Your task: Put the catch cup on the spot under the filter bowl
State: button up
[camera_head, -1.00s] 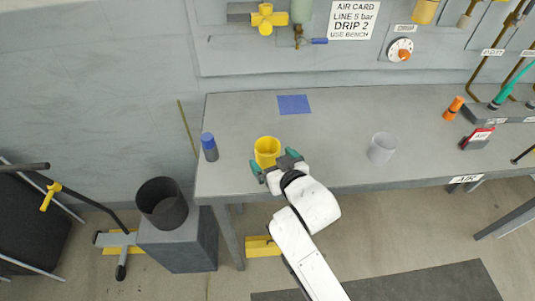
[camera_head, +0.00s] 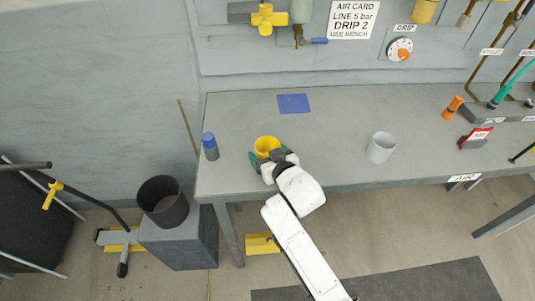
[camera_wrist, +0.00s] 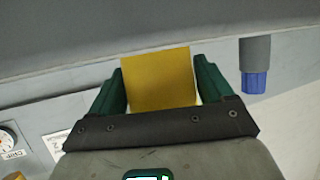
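A yellow cup (camera_head: 266,143) stands upright near the front left of the grey bench; its lower part is hidden by my gripper. My gripper (camera_head: 268,158) is low at the cup, with one green finger on each side of it. In the wrist view the yellow cup (camera_wrist: 158,78) fills the space between the fingers; only a thin light sliver shows at the right finger, and firm contact is unclear. A blue square spot (camera_head: 293,104) lies bare on the bench behind the cup. Above it on the wall hangs a greenish filter bowl (camera_head: 301,12) with a blue-handled valve below.
A pale grey cup (camera_head: 381,147) stands to the right. A grey bottle with a blue cap (camera_head: 210,146) stands to the left, also in the wrist view (camera_wrist: 255,68). An orange item (camera_head: 452,107) and a red-topped box (camera_head: 476,138) are farther right. Bench between cup and blue square is clear.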

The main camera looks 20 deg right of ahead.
jog(key=c, duration=0.8)
